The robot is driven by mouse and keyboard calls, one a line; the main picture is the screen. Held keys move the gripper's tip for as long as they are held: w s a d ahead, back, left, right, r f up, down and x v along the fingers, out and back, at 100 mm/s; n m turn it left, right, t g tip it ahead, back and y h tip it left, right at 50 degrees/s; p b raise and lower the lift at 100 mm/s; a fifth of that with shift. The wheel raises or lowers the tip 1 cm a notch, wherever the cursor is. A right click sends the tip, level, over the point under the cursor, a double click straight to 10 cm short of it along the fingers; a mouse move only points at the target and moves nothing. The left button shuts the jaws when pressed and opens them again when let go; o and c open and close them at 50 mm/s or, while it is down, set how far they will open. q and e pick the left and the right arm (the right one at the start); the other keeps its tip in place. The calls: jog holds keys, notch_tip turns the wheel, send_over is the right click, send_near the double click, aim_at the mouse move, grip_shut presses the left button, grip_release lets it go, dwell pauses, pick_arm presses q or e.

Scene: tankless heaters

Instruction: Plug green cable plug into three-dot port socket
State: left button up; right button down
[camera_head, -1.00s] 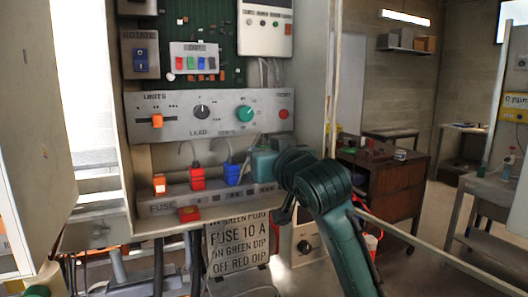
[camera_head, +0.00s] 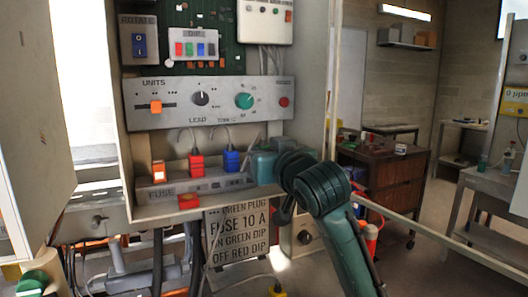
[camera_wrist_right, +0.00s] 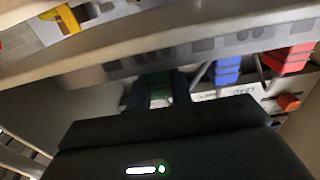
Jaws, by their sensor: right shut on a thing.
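My right gripper (camera_head: 263,167) is at the right end of the grey port strip (camera_head: 210,184), right of the blue plug (camera_head: 231,160). In the right wrist view its fingers (camera_wrist_right: 160,84) are shut on the green plug (camera_wrist_right: 181,87), close to the strip (camera_wrist_right: 190,48). I cannot tell whether the plug touches the socket. The strip's dot marks are too small to read, so I cannot pick out the three-dot port. My left gripper is not in view.
The red plug (camera_head: 196,166) and an orange fuse (camera_head: 158,172) stand on the strip. Above is a control panel (camera_head: 225,105) with knobs. A printed sign (camera_head: 237,236) hangs below. An open cabinet door (camera_head: 35,130) stands at left. A wooden cabinet (camera_head: 385,190) is behind my right arm.

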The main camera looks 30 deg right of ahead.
jog(key=c, duration=1.2)
grip_release()
jog(key=shift+o, duration=0.2)
jog(key=shift+s, duration=0.15)
jog(key=shift+s, duration=0.35)
pick_arm(q)
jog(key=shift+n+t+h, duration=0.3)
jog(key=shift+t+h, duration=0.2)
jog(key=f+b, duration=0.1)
jog(key=b, duration=0.2)
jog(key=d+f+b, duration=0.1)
jog(key=b, duration=0.1)
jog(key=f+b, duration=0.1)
jog(key=b, duration=0.2)
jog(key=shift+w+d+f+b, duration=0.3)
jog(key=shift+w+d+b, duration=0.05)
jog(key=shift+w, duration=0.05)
pick_arm(e)
jog(key=s, duration=1.2)
jog(key=shift+a, duration=0.35)
jog(key=shift+s, duration=0.1)
